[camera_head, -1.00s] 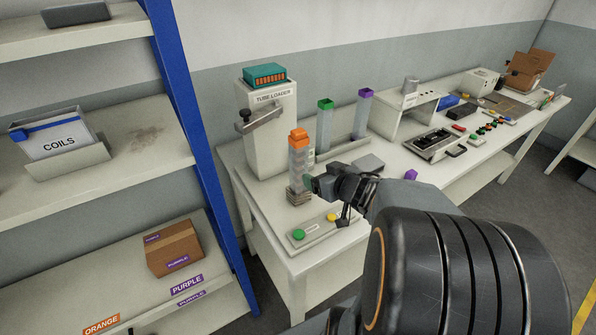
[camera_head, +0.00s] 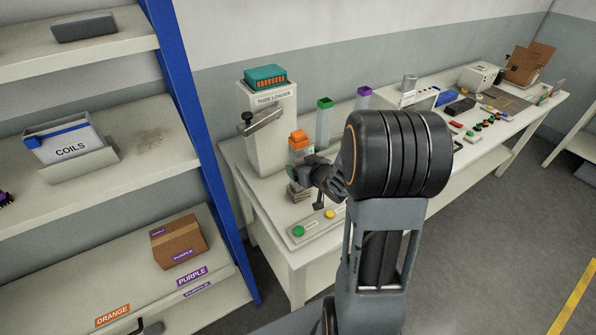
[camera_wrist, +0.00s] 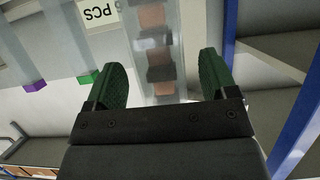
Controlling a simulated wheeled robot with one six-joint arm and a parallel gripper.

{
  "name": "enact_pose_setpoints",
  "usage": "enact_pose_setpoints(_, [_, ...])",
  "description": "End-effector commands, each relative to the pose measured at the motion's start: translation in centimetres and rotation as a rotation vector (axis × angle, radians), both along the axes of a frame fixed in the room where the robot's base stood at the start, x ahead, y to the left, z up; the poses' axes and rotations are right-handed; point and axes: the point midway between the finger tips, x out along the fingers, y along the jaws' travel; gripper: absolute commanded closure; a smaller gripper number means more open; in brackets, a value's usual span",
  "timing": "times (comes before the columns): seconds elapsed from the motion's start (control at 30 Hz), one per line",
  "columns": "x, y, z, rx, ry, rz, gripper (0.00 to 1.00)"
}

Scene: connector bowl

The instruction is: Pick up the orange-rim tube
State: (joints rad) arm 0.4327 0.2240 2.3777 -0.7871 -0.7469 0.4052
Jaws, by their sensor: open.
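The orange-rim tube (camera_head: 300,144) stands upright in front of the tube loader (camera_head: 267,125), a clear column with an orange top. Its lower part is partly hidden by my gripper (camera_head: 308,177), which reaches in from the right at the tube's lower half. In the wrist view, the clear tube (camera_wrist: 158,55) with brownish-orange pieces inside shows between the two green fingers of my gripper (camera_wrist: 163,80). The fingers are open, with a gap on each side of the tube. How deep the tube sits between them, I cannot tell.
A green-rim tube (camera_head: 324,122) and a purple-rim tube (camera_head: 363,97) stand behind to the right. A panel with green and yellow buttons (camera_head: 313,226) lies at the bench's front edge. A shelf rack with a blue post (camera_head: 199,135) stands at the left.

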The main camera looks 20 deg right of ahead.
Motion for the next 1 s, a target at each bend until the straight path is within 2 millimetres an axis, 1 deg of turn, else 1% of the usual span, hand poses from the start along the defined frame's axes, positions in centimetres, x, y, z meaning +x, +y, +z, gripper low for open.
enact_pose_setpoints(0.1, [1.4,0.2,-0.5,0.001,0.002,0.002,0.21])
enact_pose_setpoints(0.2, [2.1,0.3,-0.8,0.000,0.001,0.001,0.21])
enact_pose_setpoints(0.5, [2.4,0.3,-0.9,-0.001,0.000,0.000,0.21])
enact_pose_setpoints(0.57, [2.4,0.3,-0.9,-0.001,0.000,0.000,0.26])
enact_pose_setpoints(1.0, [2.4,0.3,-0.9,0.000,0.000,0.000,0.68])
